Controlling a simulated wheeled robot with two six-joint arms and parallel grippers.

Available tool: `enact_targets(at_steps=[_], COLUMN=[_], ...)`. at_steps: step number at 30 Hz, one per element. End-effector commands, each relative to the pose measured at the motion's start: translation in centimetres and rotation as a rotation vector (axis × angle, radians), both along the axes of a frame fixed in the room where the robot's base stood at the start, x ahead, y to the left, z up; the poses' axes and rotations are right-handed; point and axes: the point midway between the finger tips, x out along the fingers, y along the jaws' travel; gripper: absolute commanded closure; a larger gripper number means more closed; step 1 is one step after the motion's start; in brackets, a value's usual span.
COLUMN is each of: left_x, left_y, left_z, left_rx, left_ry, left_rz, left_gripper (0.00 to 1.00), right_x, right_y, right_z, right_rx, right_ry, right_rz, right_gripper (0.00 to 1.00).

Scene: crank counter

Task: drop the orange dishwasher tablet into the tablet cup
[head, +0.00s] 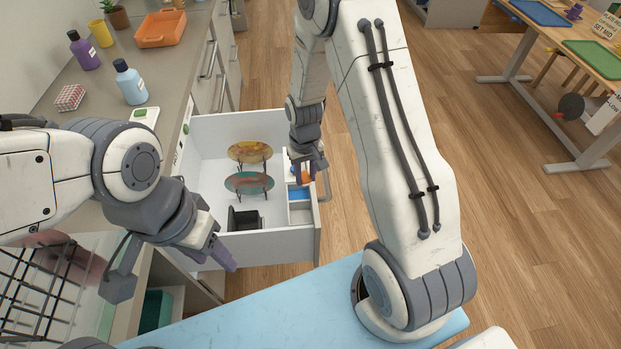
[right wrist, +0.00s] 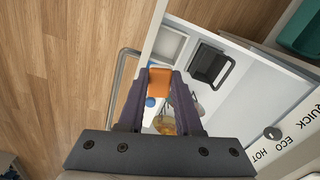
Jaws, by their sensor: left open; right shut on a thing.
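The orange tablet (right wrist: 159,82) is between the fingertips of my right gripper (right wrist: 160,76), which is shut on it. In the head view the tablet (head: 306,170) is partly hidden by my right gripper (head: 309,172). The gripper is over the right side of the open white drawer (head: 280,245). A small square white compartment (right wrist: 172,44) is in the drawer beside the tablet; it also shows in the head view (head: 300,214). A blue item (head: 299,193) is just behind it. I cannot tell for sure which is the tablet cup. My left gripper (head: 225,256) is open and empty near the drawer's front left corner.
The drawer holds colourful plates (head: 249,182) in stands and a black holder (head: 243,219). A metal bar handle (right wrist: 121,85) runs along its outer side. Bottles (head: 131,83) and an orange tray (head: 160,29) stand on the counter.

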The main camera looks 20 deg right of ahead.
Motion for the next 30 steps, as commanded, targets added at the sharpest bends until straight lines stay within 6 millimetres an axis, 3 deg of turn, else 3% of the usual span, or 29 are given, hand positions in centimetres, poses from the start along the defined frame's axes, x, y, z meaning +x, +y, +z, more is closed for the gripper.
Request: enact_targets(at_steps=[1,9,21,22,24,30], left_x=[0.0,0.0,0.0,0.0,0.0,0.0], left_y=[0.0,0.0,0.0,0.0,0.0,0.0], left_z=[-1.0,-3.8,-4.2,-4.2,-4.2,-4.2], left_rx=[0.000,0.000,0.000,0.000,0.000,0.000], left_ry=[0.000,0.000,0.000,0.000,0.000,0.000], left_rz=[0.000,0.000,0.000,0.000,0.000,0.000], left_gripper=[0.50,0.50,0.50,0.50,0.50,0.50], right_x=[0.0,0.0,0.0,0.0,0.0,0.0], right_y=[0.0,0.0,0.0,0.0,0.0,0.0], right_z=[-1.1,-4.3,-4.8,-4.8,-4.8,-4.8], right_rx=[0.000,0.000,0.000,0.000,0.000,0.000], right_ry=[0.001,0.001,0.000,0.000,0.000,0.000], right_rz=[0.000,0.000,0.000,0.000,0.000,0.000], right_gripper=[1.00,1.00,1.00,0.55,0.32,0.32])
